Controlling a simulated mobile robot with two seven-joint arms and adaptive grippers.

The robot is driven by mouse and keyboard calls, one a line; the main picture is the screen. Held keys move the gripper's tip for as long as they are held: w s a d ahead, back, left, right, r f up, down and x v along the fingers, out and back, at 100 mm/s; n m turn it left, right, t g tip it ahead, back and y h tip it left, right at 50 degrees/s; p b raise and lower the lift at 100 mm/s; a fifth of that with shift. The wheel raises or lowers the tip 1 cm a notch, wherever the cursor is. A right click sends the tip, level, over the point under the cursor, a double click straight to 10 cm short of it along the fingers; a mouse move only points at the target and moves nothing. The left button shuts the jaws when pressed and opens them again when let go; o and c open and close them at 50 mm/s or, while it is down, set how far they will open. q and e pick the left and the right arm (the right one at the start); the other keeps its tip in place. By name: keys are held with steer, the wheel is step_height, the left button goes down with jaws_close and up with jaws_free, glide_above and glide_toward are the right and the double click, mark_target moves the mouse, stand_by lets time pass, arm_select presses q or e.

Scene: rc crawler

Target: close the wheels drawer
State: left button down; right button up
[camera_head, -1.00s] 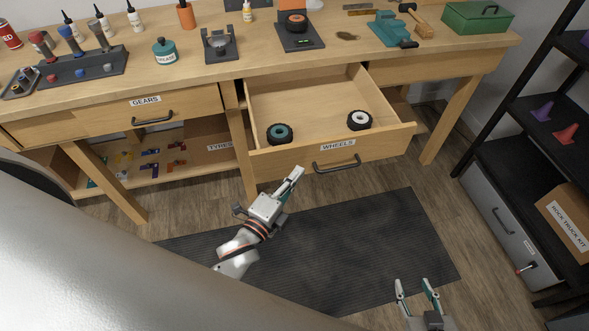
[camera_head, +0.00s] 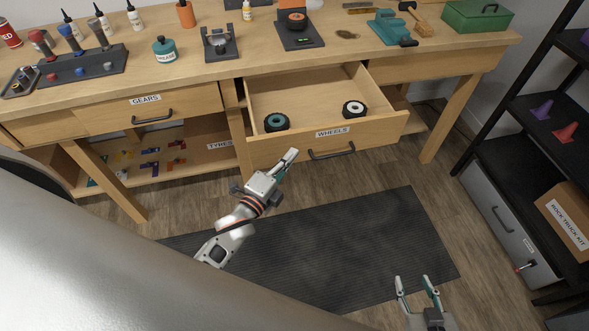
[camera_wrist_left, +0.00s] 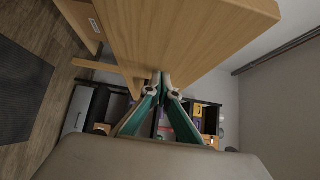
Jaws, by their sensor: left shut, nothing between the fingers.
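The wheels drawer (camera_head: 375,133) is pulled out from under the workbench, with a "WHEELS" label and a dark handle (camera_head: 331,152) on its front. Two wheels lie inside near the front: one with a teal hub (camera_head: 276,122) and one with a white hub (camera_head: 354,108). My left gripper (camera_head: 291,155) is shut and empty, its fingertips at the drawer front, left of the handle. In the left wrist view the shut fingertips (camera_wrist_left: 161,75) meet a wooden surface; contact is hard to confirm. My right gripper (camera_head: 417,281) is open and empty, low over the mat's right end.
The closed gears drawer (camera_head: 180,105) is to the left. A dark mat (camera_head: 340,240) covers the floor in front. A black shelf (camera_head: 500,150) with a grey drawer and a cardboard box (camera_head: 566,222) stands at right. The bench top (camera_head: 340,60) holds tools and bottles.

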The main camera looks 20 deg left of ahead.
mark_target(281, 127)
arm_select(q)
steer(key=w+a, duration=0.2)
steer(key=w, duration=0.1)
steer(key=w+a+b, duration=0.1)
steer(key=w+a, duration=0.1)
steer(key=w, duration=0.1)
steer(key=w+a, duration=0.2)
steer(key=w, duration=0.2)
steer(key=shift+a+b, duration=0.4)
steer(key=w+a+b, duration=0.1)
steer(key=w+a, duration=0.2)
steer(key=w, duration=0.1)
steer(key=w+a+b, duration=0.2)
steer(key=w, duration=0.2)
steer(key=w+a+b, duration=0.2)
steer(key=w+a, duration=0.1)
steer(key=w, duration=0.1)
steer(key=shift+w+a+f, duration=0.25)
steer(key=shift+w+a, duration=0.05)
steer(key=shift+w+a+r+b, duration=0.1)
steer(key=shift+w+a+b, duration=0.25)
steer(key=shift+w+b, duration=0.2)
steer(key=shift+w+a+r, duration=0.1)
steer(key=shift+w+a, duration=0.05)
steer(key=shift+w, duration=0.05)
steer(key=shift+a+r, duration=0.1)
steer(key=shift+r, duration=0.2)
